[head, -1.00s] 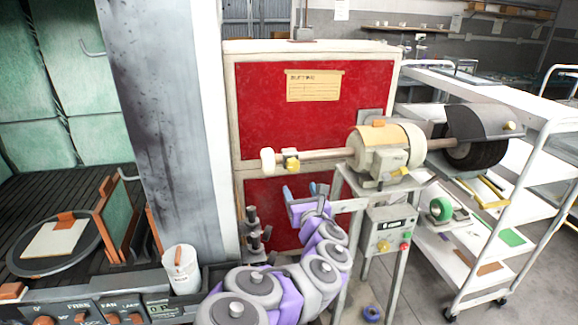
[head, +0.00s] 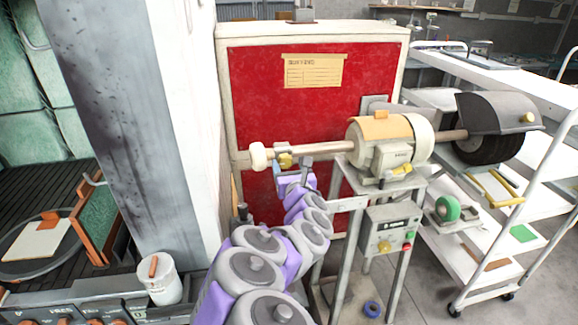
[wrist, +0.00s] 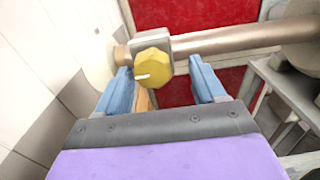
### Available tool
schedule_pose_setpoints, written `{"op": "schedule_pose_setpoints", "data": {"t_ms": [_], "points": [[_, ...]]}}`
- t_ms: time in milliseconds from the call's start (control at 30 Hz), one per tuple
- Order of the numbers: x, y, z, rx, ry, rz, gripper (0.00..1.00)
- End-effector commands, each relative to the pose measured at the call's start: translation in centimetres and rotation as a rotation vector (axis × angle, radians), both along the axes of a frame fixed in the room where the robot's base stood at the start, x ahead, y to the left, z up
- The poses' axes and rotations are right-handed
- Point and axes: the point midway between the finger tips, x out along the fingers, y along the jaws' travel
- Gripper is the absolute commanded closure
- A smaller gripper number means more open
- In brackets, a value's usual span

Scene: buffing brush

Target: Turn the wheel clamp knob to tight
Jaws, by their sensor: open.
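The yellow clamp knob (wrist: 152,68) sits on a metal clamp block (wrist: 149,45) on the machine's shaft (wrist: 230,38), with a white mark on its face. In the head view the knob (head: 286,160) is near the left end of the shaft, beside the white buffing wheel (head: 258,156). My gripper (wrist: 165,80) is open, its two blue fingers on either side of the knob in the wrist view, with gaps at both sides. It also shows just below the knob in the head view (head: 292,170). Whether a finger touches the knob, I cannot tell.
The buffing motor (head: 392,140) stands on a metal stand with a control box (head: 390,232). A red-panelled cabinet (head: 240,100) is close behind. A grey pillar (head: 130,120) stands left, a white cart (head: 500,225) right. A white cup (head: 160,278) is at lower left.

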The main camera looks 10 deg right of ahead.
Motion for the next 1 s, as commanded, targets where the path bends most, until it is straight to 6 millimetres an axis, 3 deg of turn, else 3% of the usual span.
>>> {"op": "schedule_pose_setpoints", "data": {"t_ms": [67, 633, 1000], "points": [[0.01, 0.28, 0.00, -0.002, 0.000, 0.002, 0.32], [0.01, 0.37, -0.02, -0.002, 0.000, 0.004, 0.86], [0.00, 0.35, -0.03, 0.060, 0.000, 0.003, 0.87]]}}
